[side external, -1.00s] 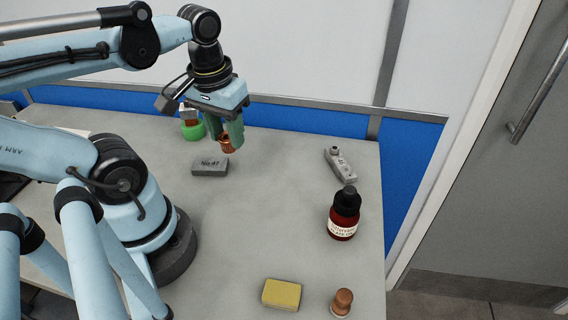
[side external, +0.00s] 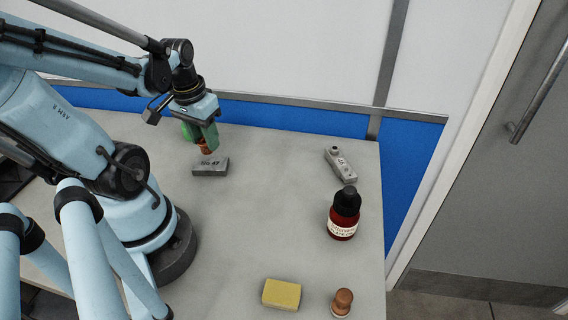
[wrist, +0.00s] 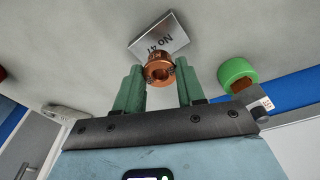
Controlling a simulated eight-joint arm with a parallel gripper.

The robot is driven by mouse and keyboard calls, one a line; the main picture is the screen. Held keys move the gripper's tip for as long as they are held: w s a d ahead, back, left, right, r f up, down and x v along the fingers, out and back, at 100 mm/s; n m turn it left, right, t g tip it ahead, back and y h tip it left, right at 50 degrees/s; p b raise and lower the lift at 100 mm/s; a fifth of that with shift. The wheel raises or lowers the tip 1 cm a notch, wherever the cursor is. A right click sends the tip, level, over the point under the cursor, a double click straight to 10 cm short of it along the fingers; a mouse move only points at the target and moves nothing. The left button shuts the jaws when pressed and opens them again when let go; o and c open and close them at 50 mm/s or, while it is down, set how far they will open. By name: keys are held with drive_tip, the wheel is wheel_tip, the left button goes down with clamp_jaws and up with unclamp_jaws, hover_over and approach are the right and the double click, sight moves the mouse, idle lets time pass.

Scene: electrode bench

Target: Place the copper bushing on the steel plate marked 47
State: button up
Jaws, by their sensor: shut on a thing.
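The copper bushing (side external: 205,147) is a small ring-shaped piece, held between the green fingers of my gripper (side external: 204,141). In the wrist view the bushing (wrist: 159,68) sits between the two fingertips. My gripper is shut on it. The steel plate (side external: 210,167) is a grey block lying on the bench, with its 47 marking showing. It also shows in the wrist view (wrist: 166,33), partly behind the bushing. The bushing is low at the plate's far edge in the side view. I cannot tell whether it touches the plate.
A green ring-like object (wrist: 238,73) stands close beside the gripper. The bench middle is clear.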

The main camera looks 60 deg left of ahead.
sight(201, 145)
drive_tip(key=shift+f, duration=1.7)
drive_tip(key=shift+f, duration=0.15)
drive_tip(key=o, duration=1.1)
drive_tip(key=shift+s+d+r, duration=0.15)
drive_tip(key=shift+s+r, duration=0.05)
drive_tip(key=shift+r, duration=1.8)
drive_tip(key=shift+s+d+r, duration=0.1)
drive_tip(key=shift+s+r, duration=0.1)
drive_tip(key=shift+r, duration=1.8)
drive_tip(key=shift+s+d+r, duration=0.15)
drive_tip(key=shift+s+r, duration=0.05)
drive_tip(key=shift+r, duration=1.8)
drive_tip(key=w+d+m+t, duration=0.2)
drive_tip(key=w+d, duration=0.2)
drive_tip(key=w+d+f+m+t, duration=0.1)
drive_tip(key=w+d+m+t, duration=0.1)
drive_tip(key=w+d, duration=0.2)
drive_tip(key=w+d+m+t, duration=0.1)
drive_tip(key=w+d+t, duration=0.1)
drive_tip(key=w+d, duration=0.2)
drive_tip(key=shift+w+d+f+m+h, duration=0.1)
drive_tip(key=shift+w+d+m+h, duration=0.1)
drive_tip(key=shift+d, duration=0.4)
drive_tip(key=shift+w+d+f+m+h, duration=0.1)
drive_tip(key=shift+d+m, duration=0.1)
drive_tip(key=shift+d, duration=0.35)
